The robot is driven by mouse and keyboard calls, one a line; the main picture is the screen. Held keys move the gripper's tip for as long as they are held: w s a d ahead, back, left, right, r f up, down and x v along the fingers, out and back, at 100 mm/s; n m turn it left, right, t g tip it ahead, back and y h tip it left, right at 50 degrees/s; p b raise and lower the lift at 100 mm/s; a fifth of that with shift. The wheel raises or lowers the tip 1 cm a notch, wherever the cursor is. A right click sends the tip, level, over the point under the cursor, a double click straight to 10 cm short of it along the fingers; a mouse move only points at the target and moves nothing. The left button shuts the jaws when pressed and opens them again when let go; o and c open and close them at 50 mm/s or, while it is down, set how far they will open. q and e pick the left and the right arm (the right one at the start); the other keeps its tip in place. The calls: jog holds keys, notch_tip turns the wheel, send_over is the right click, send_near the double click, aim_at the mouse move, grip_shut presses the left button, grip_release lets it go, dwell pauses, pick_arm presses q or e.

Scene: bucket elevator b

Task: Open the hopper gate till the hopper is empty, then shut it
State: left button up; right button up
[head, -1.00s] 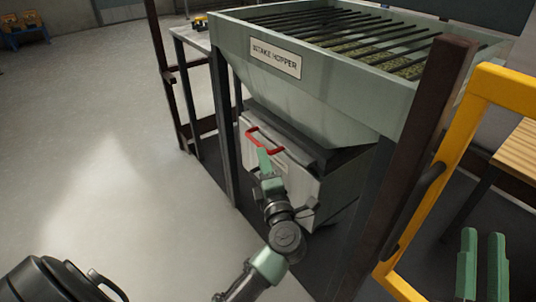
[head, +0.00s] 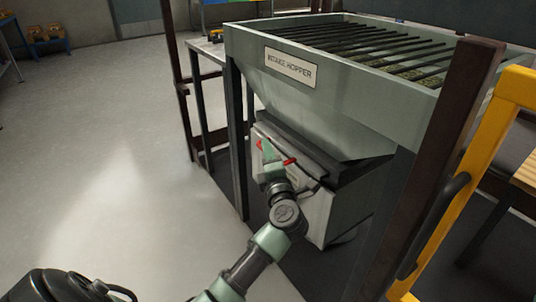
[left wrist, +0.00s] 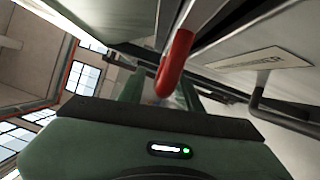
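The green intake hopper (head: 345,105) stands at centre right, with a name plate on its front and greenish-brown material under its top grate. Below it is a pale grey housing (head: 318,213) with a red handle (head: 290,161) on its front. My left gripper (head: 268,153) is at this handle and hides its middle. In the left wrist view the red handle (left wrist: 175,62) lies between my two spread green fingers (left wrist: 160,92); I see no clear grip on it. The gate's opening is not visible. My right gripper is out of view.
A dark post (head: 435,165) and a yellow frame (head: 480,170) with a dark handle stand at the right, close to the hopper. Dark legs (head: 236,135) flank the housing. The floor (head: 110,170) at left is clear.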

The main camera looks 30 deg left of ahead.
pick_arm(q)
grip_shut()
dwell(1.4)
